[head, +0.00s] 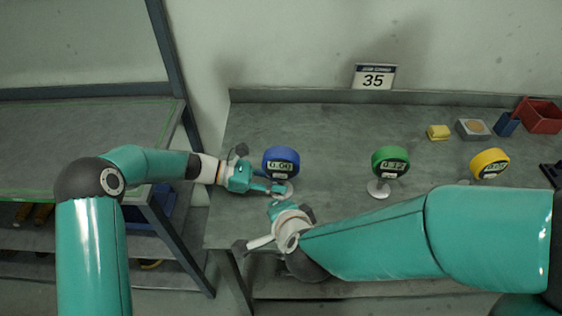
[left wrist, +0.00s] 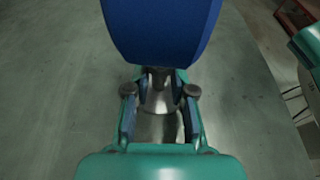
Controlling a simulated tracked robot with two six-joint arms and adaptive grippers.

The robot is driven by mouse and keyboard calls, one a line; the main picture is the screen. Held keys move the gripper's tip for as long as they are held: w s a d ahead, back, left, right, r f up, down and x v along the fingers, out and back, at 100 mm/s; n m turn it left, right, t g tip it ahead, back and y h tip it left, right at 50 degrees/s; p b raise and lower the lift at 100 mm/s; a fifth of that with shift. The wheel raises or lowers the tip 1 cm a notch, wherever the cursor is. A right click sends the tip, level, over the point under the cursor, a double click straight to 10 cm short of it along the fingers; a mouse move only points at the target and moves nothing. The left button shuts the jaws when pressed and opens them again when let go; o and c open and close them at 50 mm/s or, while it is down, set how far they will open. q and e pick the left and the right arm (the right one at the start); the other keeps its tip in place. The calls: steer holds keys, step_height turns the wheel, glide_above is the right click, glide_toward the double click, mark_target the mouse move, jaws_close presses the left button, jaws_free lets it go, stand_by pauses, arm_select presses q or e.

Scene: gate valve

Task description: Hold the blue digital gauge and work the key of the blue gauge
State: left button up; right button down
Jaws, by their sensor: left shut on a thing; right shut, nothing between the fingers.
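The blue digital gauge (head: 280,158) stands upright on a short metal stem near the left end of the bench, its display seeming to read 0.00. A small light key shows low on its face. My left gripper (head: 273,187) reaches in from the left and is shut on the stem below the blue head. In the left wrist view the gauge's blue back (left wrist: 160,30) fills the top, and the fingers of the left gripper (left wrist: 160,105) sit on both sides of the metal stem. My right gripper (head: 279,205) is shut and empty, just in front of and below the gauge.
A green gauge (head: 390,161) and a yellow gauge (head: 489,163) stand to the right. A yellow block (head: 438,132), a grey block (head: 472,129), a blue block (head: 507,124) and a red bin (head: 540,114) lie at the back right. A sign reading 35 (head: 374,77) stands behind.

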arm_select(q)
steer(key=o, duration=0.9)
steer(key=shift+o, duration=0.2)
